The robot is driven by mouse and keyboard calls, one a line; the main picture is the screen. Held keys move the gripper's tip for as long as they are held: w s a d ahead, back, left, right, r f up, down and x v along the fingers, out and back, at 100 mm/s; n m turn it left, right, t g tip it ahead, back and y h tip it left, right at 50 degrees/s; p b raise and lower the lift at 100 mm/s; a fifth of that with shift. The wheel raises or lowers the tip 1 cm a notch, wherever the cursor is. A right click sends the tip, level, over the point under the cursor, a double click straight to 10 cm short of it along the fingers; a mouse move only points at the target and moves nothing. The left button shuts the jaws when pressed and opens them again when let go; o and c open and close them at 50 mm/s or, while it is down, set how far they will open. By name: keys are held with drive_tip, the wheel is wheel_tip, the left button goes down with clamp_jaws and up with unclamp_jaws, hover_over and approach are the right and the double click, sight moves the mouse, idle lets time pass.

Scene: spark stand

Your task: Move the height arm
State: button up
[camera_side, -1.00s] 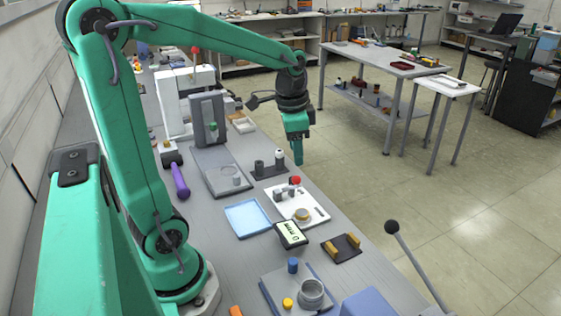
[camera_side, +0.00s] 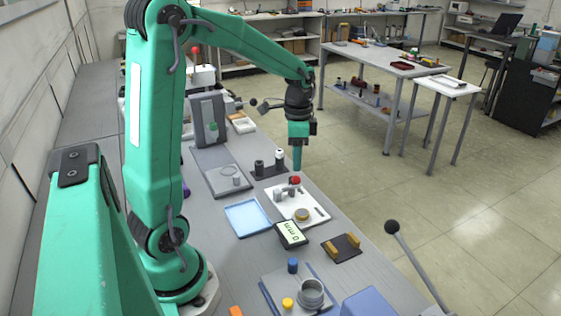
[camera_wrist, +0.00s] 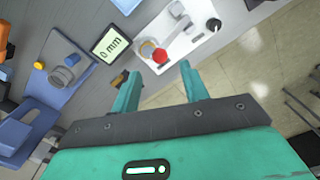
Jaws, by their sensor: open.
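A white base plate (camera_side: 316,217) on the bench carries a small grey fixture with a red knob (camera_side: 295,180) and a brass-coloured disc (camera_side: 302,215). I cannot tell for sure which part is the height arm. A display reading 0 mm (camera_side: 291,233) lies just in front of the plate; it also shows in the wrist view (camera_wrist: 112,44). My gripper (camera_side: 297,166) points down just above and behind the red knob. In the wrist view, its fingers (camera_wrist: 160,88) are apart and empty, with the red knob (camera_wrist: 160,56) beyond them, seemingly untouched.
A pale blue tray (camera_side: 247,218) lies left of the white plate. A black block with yellow pieces (camera_side: 341,247) and a black-balled lever (camera_side: 392,227) are at front right. The bench's right edge is close to the plate.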

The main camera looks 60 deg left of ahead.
sight(296, 176)
drive_tip(key=shift+f, duration=3.05)
drive_tip(key=shift+c, duration=0.5)
clamp_jaws()
